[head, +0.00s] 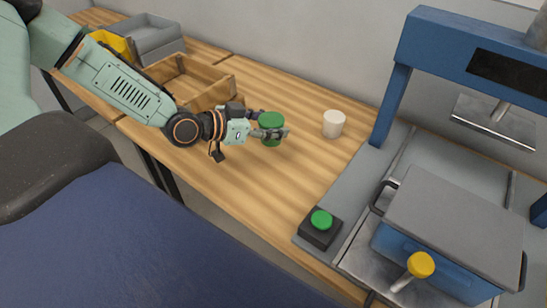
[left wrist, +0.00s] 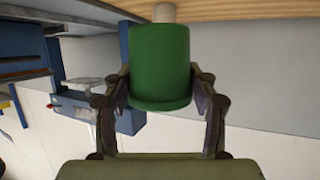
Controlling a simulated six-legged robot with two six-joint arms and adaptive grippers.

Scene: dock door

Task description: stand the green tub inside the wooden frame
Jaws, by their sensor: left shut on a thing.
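The green tub (head: 271,122) is between the fingers of my left gripper (head: 270,133), over the wooden table. In the left wrist view the tub (left wrist: 160,65) fills the space between both fingers of the left gripper (left wrist: 160,95), which press on its sides. I cannot tell if its base touches the table. The wooden frame (head: 209,96) is an open, low-walled box on the table, to the left of the tub and partly hidden behind my left arm. My right gripper is in neither view.
A white cup-like cylinder (head: 334,123) stands right of the tub. Farther right is a blue press (head: 393,100) with a grey-lidded blue box (head: 455,225) and a green button (head: 321,220). A grey bin (head: 150,37) and yellow bin (head: 112,43) sit at the back left. The table's front middle is clear.

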